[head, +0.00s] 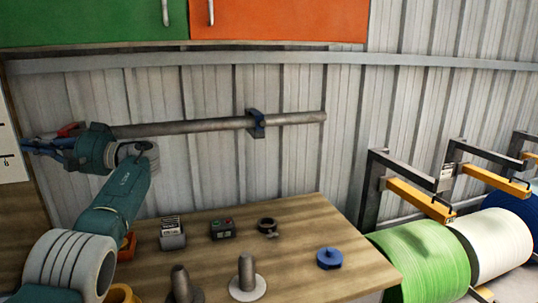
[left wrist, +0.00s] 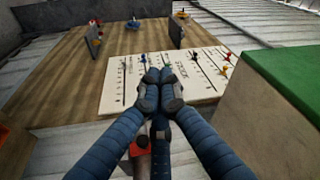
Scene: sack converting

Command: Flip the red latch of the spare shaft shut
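The spare shaft (head: 190,127) is a long grey bar lying level along the corrugated wall. The red latch (head: 70,129) shows small at the shaft's left end, just above my left gripper (head: 30,146). My left gripper points left, its blue fingers close below and beside the latch; contact cannot be told. In the left wrist view my fingers (left wrist: 159,80) are drawn together with nothing visible between the tips. A red part (left wrist: 138,148), apparently the latch, is partly hidden behind them. Its exact angle is unclear. My right gripper is not in view.
A wooden bench (head: 310,270) below carries a button box (head: 222,229), a black ring (head: 267,226), a blue knobbed disc (head: 329,258) and flanged plugs. Green and orange cabinets (head: 280,20) hang above. A white marked board (left wrist: 115,92) lies beyond my fingertips. Rolls stand at right.

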